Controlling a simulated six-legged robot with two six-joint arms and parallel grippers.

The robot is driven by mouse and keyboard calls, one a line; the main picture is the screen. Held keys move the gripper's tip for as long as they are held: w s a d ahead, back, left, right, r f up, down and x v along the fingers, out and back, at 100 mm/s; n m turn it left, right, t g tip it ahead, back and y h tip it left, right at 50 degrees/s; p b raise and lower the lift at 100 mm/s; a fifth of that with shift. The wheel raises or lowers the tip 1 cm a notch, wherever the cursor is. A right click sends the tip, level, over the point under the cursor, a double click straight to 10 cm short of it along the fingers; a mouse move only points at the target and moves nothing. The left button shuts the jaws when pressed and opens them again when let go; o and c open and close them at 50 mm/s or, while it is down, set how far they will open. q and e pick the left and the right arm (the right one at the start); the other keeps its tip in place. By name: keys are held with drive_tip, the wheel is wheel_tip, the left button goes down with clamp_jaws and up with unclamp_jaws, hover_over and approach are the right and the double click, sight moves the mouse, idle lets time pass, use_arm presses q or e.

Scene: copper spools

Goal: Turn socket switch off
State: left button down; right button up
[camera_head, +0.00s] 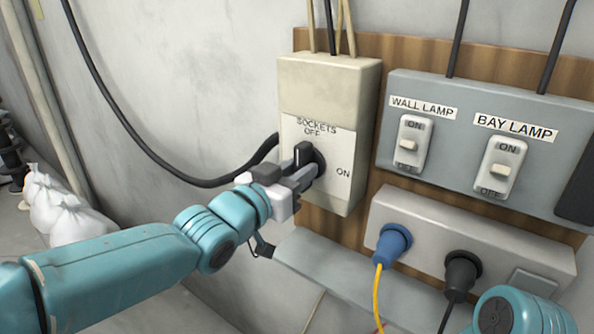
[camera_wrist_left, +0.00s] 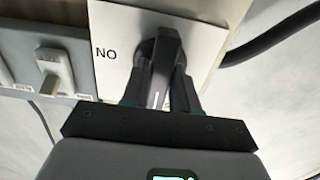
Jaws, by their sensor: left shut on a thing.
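The socket switch is a black rotary knob (camera_head: 303,154) on the white plate of a beige box (camera_head: 325,90). The plate reads SOCKETS and OFF above the knob and ON to its right. The knob's bar stands about upright, toward OFF. My left gripper (camera_head: 300,178) is shut on the knob from the front left and hides part of it. In the left wrist view the knob (camera_wrist_left: 165,50) sits between the fingers, with a white mark on its bar and the ON lettering upside down beside it. My right gripper is out of view.
A grey panel (camera_head: 470,100) with the wall lamp switch (camera_head: 409,145) and bay lamp switch (camera_head: 500,170) is to the right. Below are a blue plug (camera_head: 393,243), a black plug (camera_head: 462,272) and a grey ledge (camera_head: 330,272). White sacks (camera_head: 65,215) lie at far left.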

use_arm(q)
drive_tip(key=shift+r, duration=0.25)
drive_tip(key=c, duration=1.2)
unclamp_jaws()
drive_tip(key=shift+o, duration=1.2)
drive_tip(key=shift+f, duration=0.15)
drive_tip(key=b+v, duration=0.1)
drive_tip(key=v, duration=1.5)
drive_tip(key=shift+s+a, duration=0.1)
